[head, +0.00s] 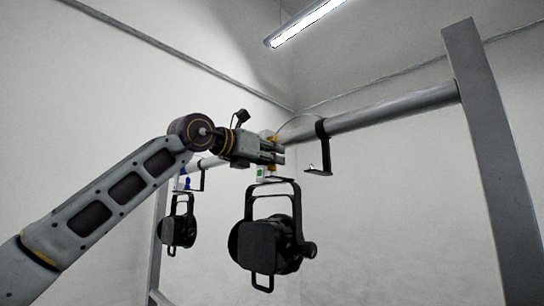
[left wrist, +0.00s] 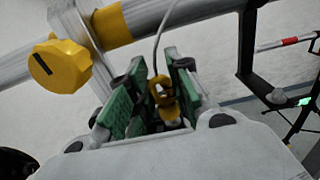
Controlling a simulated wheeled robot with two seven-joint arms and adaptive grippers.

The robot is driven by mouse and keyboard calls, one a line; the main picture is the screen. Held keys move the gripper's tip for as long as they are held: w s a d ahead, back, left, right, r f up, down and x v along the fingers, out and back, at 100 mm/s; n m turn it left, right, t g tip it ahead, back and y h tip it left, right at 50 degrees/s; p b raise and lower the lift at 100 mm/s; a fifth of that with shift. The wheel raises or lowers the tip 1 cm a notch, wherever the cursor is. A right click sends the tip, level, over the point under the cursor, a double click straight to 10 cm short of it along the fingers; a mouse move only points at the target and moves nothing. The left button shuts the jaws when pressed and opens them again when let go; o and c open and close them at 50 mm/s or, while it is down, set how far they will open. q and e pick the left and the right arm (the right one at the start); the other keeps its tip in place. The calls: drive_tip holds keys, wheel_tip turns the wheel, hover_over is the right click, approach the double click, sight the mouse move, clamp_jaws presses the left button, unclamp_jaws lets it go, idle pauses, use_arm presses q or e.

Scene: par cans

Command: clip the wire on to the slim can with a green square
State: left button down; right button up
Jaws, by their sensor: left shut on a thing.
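A black can (head: 266,243) hangs in its yoke below the bar, with a small green square (head: 260,172) on a white tag above it. My left gripper (head: 280,152) is up at the bar, above this can. In the left wrist view its green-padded fingers (left wrist: 155,98) are shut on the yellow clip (left wrist: 163,90) at the wire's end. The wire (left wrist: 159,42) rises from the clip, and in the head view the wire (head: 296,118) arcs right toward a black hook. The gripper hides part of the can's clamp. My right gripper is not in view.
The grey bar (head: 390,106) runs to a post (head: 492,160) at right. A black hook (head: 321,145) hangs from it close right of my gripper. A second black can (head: 178,228) with a blue tag hangs farther left. A yellow knob (left wrist: 60,66) shows beside the fingers.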

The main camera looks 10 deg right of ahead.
use_arm(q)
drive_tip(key=shift+f+b, duration=0.6)
drive_tip(key=shift+f, duration=0.1)
idle(1.6)
drive_tip(key=c, duration=1.2)
unclamp_jaws()
drive_tip(key=shift+c, duration=0.2)
drive_tip(key=shift+a, duration=0.1)
drive_tip(key=v, duration=1.2)
